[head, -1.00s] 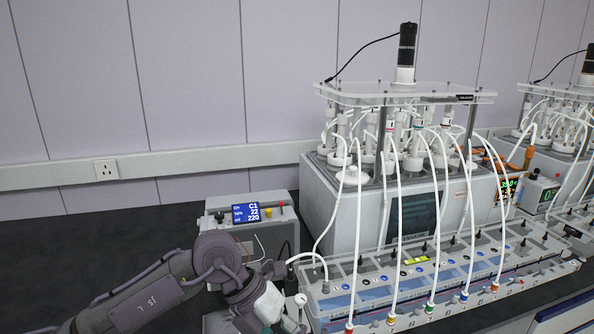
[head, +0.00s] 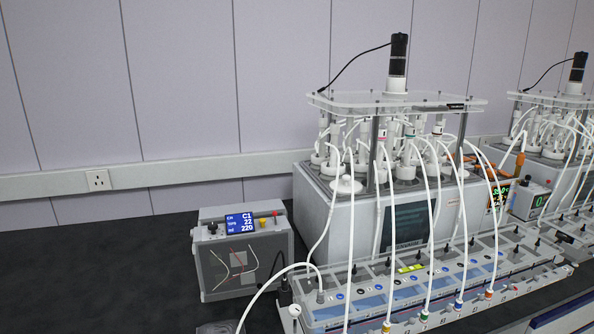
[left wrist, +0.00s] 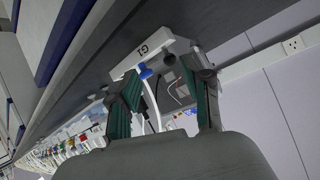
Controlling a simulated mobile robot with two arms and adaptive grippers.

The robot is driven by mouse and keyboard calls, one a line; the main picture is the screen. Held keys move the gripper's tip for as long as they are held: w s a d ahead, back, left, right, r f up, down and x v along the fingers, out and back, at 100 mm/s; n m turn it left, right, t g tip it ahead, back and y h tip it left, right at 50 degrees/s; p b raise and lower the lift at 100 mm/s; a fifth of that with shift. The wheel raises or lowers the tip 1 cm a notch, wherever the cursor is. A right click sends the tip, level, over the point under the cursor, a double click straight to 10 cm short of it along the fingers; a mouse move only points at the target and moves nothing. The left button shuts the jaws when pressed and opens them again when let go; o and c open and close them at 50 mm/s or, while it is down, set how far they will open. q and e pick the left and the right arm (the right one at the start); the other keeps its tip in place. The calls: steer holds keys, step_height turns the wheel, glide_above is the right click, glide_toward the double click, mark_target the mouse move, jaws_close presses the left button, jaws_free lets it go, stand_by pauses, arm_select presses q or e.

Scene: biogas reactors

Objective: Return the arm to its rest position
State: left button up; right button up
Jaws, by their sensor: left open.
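My left gripper (left wrist: 163,72) shows in the left wrist view with its two green-padded fingers spread apart and nothing clamped between them. Beyond the fingertips is a white block marked G1 (left wrist: 150,52) with a blue fitting (left wrist: 145,72) and a white tube running down between the fingers. I cannot tell how far the gripper is from the block. No part of my left arm shows in the head view. My right gripper is in neither view.
A grey control box (head: 240,262) with a lit display stands on the dark bench (head: 90,270). Right of it are a reactor unit (head: 325,215) and a long tube-connected module (head: 420,290). A white tube (head: 262,290) arches at the front. The bench's left side is clear.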

arm_select(q)
steer(key=s+a+f+g, duration=0.1)
steer(key=s+f+g, duration=0.35)
steer(key=s, duration=0.45)
steer(key=s+a+f+g, duration=0.1)
steer(key=s+f+g, duration=0.4)
steer(key=s, duration=0.4)
step_height(320, 180, down, 26)
steer(key=s, duration=0.1)
steer(key=s+a+f+g, duration=0.1)
steer(key=s+a+f, duration=0.1)
steer(key=s+f, duration=1.5)
steer(key=shift+a, duration=0.4)
